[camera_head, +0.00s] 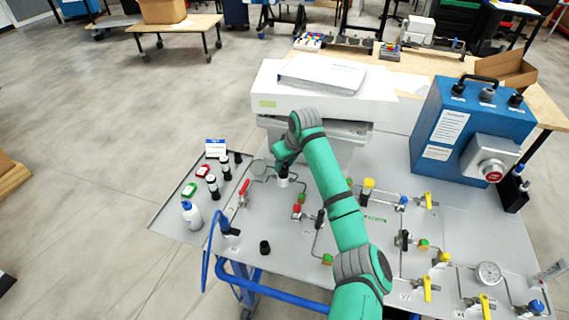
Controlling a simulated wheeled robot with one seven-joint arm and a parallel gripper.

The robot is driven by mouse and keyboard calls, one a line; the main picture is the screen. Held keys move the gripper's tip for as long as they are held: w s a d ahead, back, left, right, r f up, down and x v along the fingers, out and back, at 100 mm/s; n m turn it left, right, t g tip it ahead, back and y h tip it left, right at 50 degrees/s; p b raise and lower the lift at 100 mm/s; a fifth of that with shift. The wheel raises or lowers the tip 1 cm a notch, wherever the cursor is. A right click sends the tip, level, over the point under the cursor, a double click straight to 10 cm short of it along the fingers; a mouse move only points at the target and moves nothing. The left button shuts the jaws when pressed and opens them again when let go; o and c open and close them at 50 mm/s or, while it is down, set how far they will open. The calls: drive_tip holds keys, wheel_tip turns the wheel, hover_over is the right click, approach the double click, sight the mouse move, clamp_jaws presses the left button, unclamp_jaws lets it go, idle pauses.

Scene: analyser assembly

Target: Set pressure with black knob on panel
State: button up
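The grey panel (285,225) carries pipes, valves and fittings. A black knob (265,247) stands on its front left part, apart from my arm. Other dark knob-like parts are a black one on a blue base (230,231) at the left edge and one (404,240) right of my arm. My green arm reaches across the panel from the lower right. My gripper (283,167) points down at the panel's back left, just above or at a small white fitting (283,181). Its fingers are small and dark here, so I cannot tell their opening or whether they touch the fitting.
A white printer-like machine (270,95) stands behind the panel. A blue box (465,130) with a red button is at the back right. A white bottle (192,216) and several small containers stand on the left. A round gauge (488,273) and yellow valve handles (427,288) are on the right.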

drive_tip(key=c, duration=0.4)
drive_tip(key=shift+a+m, duration=0.2)
drive_tip(key=shift+m, duration=0.2)
drive_tip(key=shift+m+t+h, duration=0.3)
drive_tip(key=shift+m+h, duration=0.2)
drive_tip(key=shift+m, duration=0.6)
drive_tip(key=o, duration=1.1)
drive_tip(key=shift+c, duration=0.2)
drive_tip(key=shift+d, duration=0.1)
